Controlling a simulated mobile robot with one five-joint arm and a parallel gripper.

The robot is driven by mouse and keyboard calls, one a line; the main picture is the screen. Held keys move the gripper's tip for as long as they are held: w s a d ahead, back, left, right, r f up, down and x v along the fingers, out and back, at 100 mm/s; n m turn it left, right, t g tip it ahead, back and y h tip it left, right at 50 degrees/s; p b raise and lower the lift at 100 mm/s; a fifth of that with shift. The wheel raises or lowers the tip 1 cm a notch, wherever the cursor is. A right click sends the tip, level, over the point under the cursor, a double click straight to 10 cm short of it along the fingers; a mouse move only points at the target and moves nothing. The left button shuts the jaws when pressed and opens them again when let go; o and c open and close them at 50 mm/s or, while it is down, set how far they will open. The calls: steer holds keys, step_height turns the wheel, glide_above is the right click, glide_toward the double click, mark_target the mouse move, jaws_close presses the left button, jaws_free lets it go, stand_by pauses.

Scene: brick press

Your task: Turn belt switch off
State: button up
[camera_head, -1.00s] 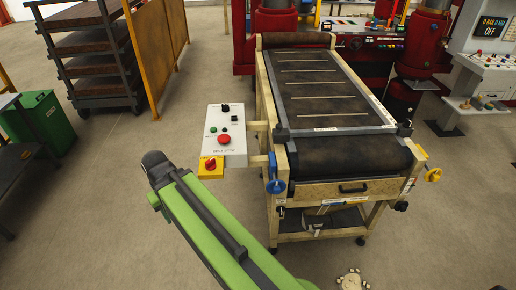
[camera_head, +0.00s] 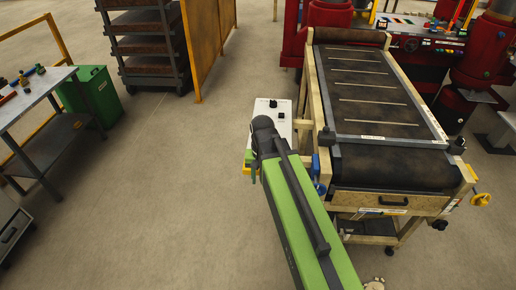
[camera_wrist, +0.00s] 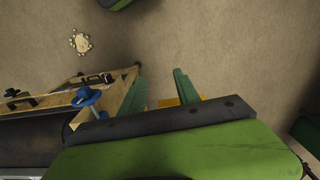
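The white control panel (camera_head: 284,121) is fixed to the left side of the wooden-framed belt table (camera_head: 384,198). Black controls (camera_head: 273,103) show at its upper end; I cannot tell which is the belt switch or how it is set. My arm hides the panel's lower part, including its red controls. A sliver of the yellow box (camera_head: 247,170) shows beside my arm. My gripper (camera_wrist: 160,74) is open and empty in the wrist view, its two green fingers apart. A yellow part (camera_wrist: 168,102) shows beyond and between the finger bases.
A blue handwheel (camera_head: 318,172) is close to the right of my arm; it also shows in the wrist view (camera_wrist: 88,97). A grey side table (camera_head: 38,95) and a green bin (camera_head: 100,95) stand at left. The floor left of the panel is clear.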

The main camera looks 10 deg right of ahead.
steer(key=w+r+m+p, duration=0.5)
steer(key=w+r+p, duration=0.15)
steer(key=r, duration=0.25)
steer(key=w+r+m+p, duration=0.5)
steer(key=r+p, duration=0.3)
steer(key=r, duration=0.1)
steer(key=f+b, duration=1.8)
steer(key=shift+d+f, duration=0.1)
steer(key=shift+d, duration=0.1)
